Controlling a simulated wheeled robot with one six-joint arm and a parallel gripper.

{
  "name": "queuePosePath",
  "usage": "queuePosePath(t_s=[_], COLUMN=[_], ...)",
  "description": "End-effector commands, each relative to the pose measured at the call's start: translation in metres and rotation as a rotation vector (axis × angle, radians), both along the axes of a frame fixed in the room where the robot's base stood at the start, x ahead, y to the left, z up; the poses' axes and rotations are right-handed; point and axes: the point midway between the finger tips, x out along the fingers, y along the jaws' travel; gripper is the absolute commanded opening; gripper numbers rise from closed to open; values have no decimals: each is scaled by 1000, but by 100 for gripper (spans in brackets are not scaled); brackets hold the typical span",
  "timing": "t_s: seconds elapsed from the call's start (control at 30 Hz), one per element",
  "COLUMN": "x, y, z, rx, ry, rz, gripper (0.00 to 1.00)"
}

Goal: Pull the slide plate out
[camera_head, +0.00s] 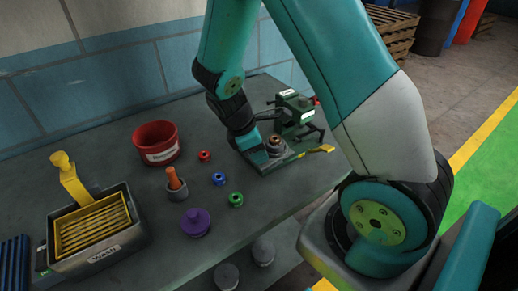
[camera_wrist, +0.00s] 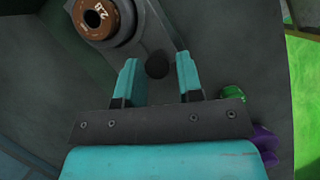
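In the wrist view my gripper (camera_wrist: 159,72) is open, its two teal fingers apart. A dark round knob or hole (camera_wrist: 157,65) shows between the fingertips, at the narrow end of a grey tapered plate (camera_wrist: 155,35). I cannot tell whether this is the slide plate. A brown ring marked with a number (camera_wrist: 97,17) sits on a round grey part at the plate's wide end. In the head view my gripper is low at the green machine (camera_head: 296,110), beside its grey base and the brown ring (camera_head: 274,141). A yellow tab (camera_head: 322,149) sticks out at the base's right.
On the table (camera_head: 110,155) are a red tub (camera_head: 156,143), an orange-handled pot (camera_head: 176,184), a purple lidded item (camera_head: 196,222), small red (camera_head: 204,155), blue (camera_head: 218,179) and green (camera_head: 236,199) rings, and a tray (camera_head: 98,250). The wall stands behind.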

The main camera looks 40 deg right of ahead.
Motion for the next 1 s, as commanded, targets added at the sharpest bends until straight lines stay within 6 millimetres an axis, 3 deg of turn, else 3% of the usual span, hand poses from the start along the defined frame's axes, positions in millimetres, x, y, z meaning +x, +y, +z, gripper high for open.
queuePosePath(t_s=[0.07,0.47,0.57,1.0], x=[0,2,6,26], y=[0,1,6,44], z=[0,10,26,126], rx=[-1,-4,-4,-4], ry=[0,-4,-6,-6], rz=[0,-2,-2,1], gripper=[50,50,50,50])
